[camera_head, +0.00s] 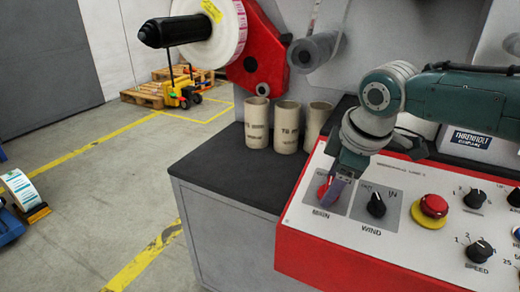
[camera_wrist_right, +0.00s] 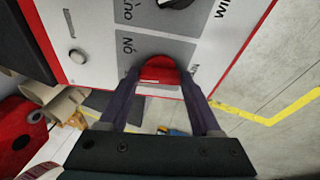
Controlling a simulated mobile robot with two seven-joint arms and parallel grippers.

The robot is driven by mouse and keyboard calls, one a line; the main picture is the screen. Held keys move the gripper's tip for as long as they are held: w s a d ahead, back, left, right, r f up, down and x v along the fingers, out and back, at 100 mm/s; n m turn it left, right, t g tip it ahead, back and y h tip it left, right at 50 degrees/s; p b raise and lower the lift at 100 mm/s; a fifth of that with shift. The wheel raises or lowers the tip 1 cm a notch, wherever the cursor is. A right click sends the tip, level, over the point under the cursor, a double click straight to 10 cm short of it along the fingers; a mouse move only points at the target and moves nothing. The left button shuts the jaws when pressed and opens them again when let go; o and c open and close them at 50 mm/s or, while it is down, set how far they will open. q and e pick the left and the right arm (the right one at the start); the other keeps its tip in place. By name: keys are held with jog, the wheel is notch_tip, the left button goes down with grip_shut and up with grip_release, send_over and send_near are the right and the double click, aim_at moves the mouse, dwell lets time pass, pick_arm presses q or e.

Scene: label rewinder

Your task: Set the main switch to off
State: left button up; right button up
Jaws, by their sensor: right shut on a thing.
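The main switch (camera_head: 323,191) is a red rotary knob on a grey plate marked MAIN, at the left end of the red-edged control panel (camera_head: 330,262). My right gripper (camera_head: 334,188) reaches down onto it from above. In the right wrist view the red knob (camera_wrist_right: 158,69) sits between the two dark fingers of the gripper (camera_wrist_right: 158,82), which are shut on its sides. The fingers partly cover the knob and its plate, so I cannot tell its setting. My left gripper is in neither view.
Right of the switch are the black WIND knob (camera_head: 376,205), a red emergency button (camera_head: 433,206) on yellow, and the SPEED knob (camera_head: 479,251). Several cardboard cores (camera_head: 257,123) stand on the dark worktop (camera_head: 215,168) behind. The floor at left is mostly open.

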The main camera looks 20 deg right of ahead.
jog(key=n+b, duration=0.1)
jog(key=n, duration=0.2)
jog(key=shift+w+n+g, duration=0.1)
jog(key=shift+n+g, duration=0.2)
jog(key=shift+g, duration=0.1)
jog(key=shift+n+y+b, duration=0.3)
jog(key=shift+n, duration=0.2)
jog(key=o, duration=1.4)
